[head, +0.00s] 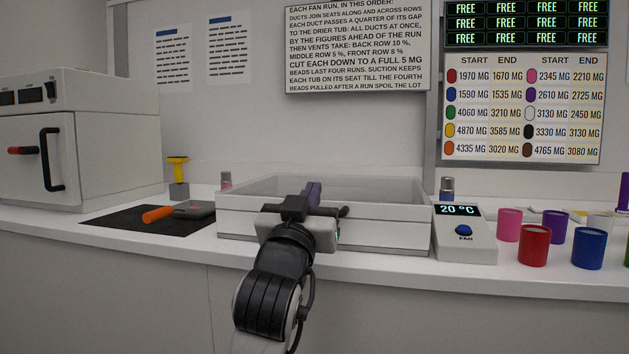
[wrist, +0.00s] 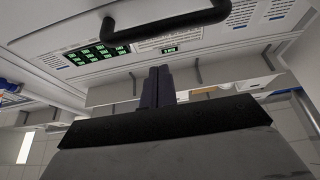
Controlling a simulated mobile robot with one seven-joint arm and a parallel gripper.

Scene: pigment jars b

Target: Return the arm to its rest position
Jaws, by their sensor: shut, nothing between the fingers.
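My arm reaches up from the bottom middle of the head view. My gripper (head: 313,190) is shut and empty in front of and over the near wall of a grey open-topped tray (head: 385,238) on the white counter. In the wrist view the dark fingers of my gripper (wrist: 161,72) are together and point up toward a pale panel with a black handle. The inside of the tray is mostly hidden in the head view.
Right of the tray stand a 20 °C control box (head: 466,247) and several jars, including a red jar (head: 534,246) and a blue jar (head: 588,249). On the left are a dark mat (head: 115,222), an orange-handled tool (head: 160,214) and a white oven (head: 112,150).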

